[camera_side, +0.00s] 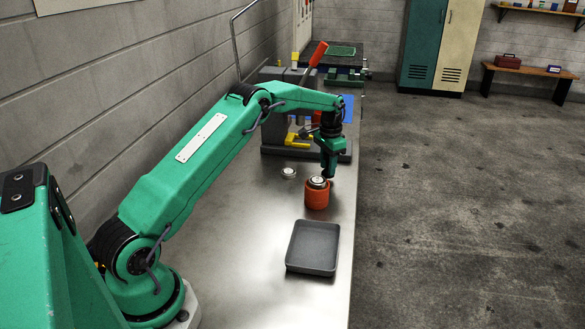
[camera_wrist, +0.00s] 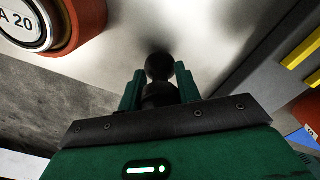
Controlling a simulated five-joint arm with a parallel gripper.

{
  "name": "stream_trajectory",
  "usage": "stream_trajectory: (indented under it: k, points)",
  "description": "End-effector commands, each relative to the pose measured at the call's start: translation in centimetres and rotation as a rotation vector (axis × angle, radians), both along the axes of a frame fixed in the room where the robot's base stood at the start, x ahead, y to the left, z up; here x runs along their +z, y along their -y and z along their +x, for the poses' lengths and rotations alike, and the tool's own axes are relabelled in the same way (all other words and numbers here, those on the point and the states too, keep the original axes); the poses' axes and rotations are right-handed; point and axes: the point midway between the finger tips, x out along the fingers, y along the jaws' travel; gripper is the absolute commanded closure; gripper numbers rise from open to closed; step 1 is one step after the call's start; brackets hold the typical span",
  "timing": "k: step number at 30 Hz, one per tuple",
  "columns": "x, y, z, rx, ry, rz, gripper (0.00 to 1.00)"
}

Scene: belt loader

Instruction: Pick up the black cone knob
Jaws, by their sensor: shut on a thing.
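The black cone knob (camera_wrist: 159,68) shows in the wrist view between the two green fingers of my gripper (camera_wrist: 159,76). The fingers are shut on it, one on each side. Its rounded dark end points away from the camera, over the metal table top. I cannot tell whether it touches the table. In the side view my gripper (camera_side: 328,170) points down just behind the orange-red cup, and the knob cannot be made out there.
An orange-red cup (camera_side: 316,199) with a silver-topped round piece (camera_side: 318,182) stands close in front of my gripper. A small silver disc (camera_side: 289,171) lies to the left. An empty dark grey tray (camera_side: 313,248) lies nearer. A grey machine with yellow parts (camera_side: 298,138) stands behind.

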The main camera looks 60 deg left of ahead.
Motion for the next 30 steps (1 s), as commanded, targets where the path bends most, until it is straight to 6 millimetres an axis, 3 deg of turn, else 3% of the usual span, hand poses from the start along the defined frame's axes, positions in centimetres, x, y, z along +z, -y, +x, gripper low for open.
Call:
stream_trajectory:
  k: [5,21,30]
  points:
    - [2.4,0.2,0.0,-0.001,0.002,0.001,0.91]
    - [7.2,8.5,-1.8,-0.003,0.001,0.000,0.91]
    - [8.8,11.1,-2.3,0.000,0.001,0.000,0.91]
